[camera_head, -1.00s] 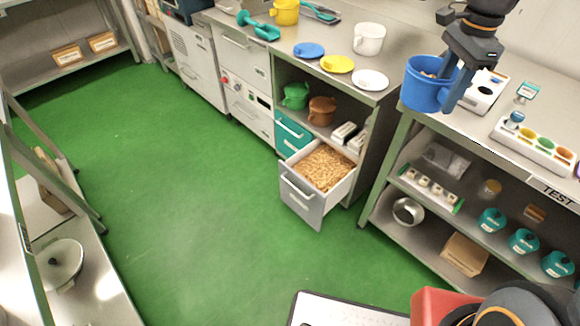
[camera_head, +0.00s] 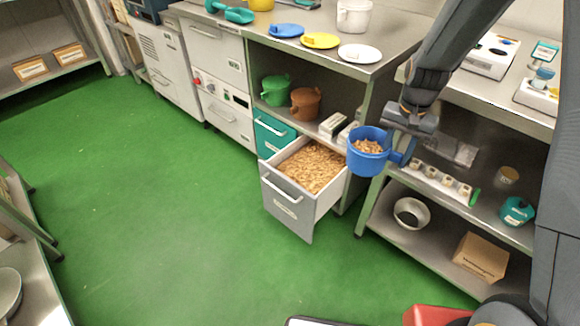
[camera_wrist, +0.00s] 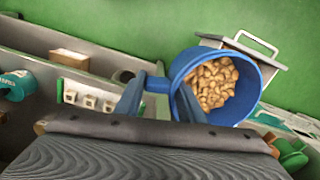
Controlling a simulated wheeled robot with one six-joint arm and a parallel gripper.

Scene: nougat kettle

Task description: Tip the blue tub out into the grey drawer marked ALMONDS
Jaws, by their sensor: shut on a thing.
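The blue tub (camera_head: 369,165) is in the head view, right of the open grey drawer (camera_head: 288,206) and above its level, with pale brown nuts (camera_head: 368,146) inside. In the wrist view the tub (camera_wrist: 187,68) shows its open mouth and the nuts (camera_wrist: 211,82). My gripper (camera_head: 404,152) is shut on the tub's right side, at its handle (camera_wrist: 157,84). The tub looks nearly upright, perhaps slightly tilted. The drawer is pulled out and holds similar nuts (camera_head: 312,165). Its marking cannot be read. In the wrist view, part of the drawer (camera_wrist: 262,62) shows behind the tub.
A shut teal drawer (camera_head: 272,136) sits behind the grey one. Green (camera_head: 276,90) and brown (camera_head: 306,102) tubs stand on the shelf above. A right-hand bench (camera_head: 432,219) with loaded shelves stands close to my arm. The green floor (camera_head: 170,220) left of the drawer is clear.

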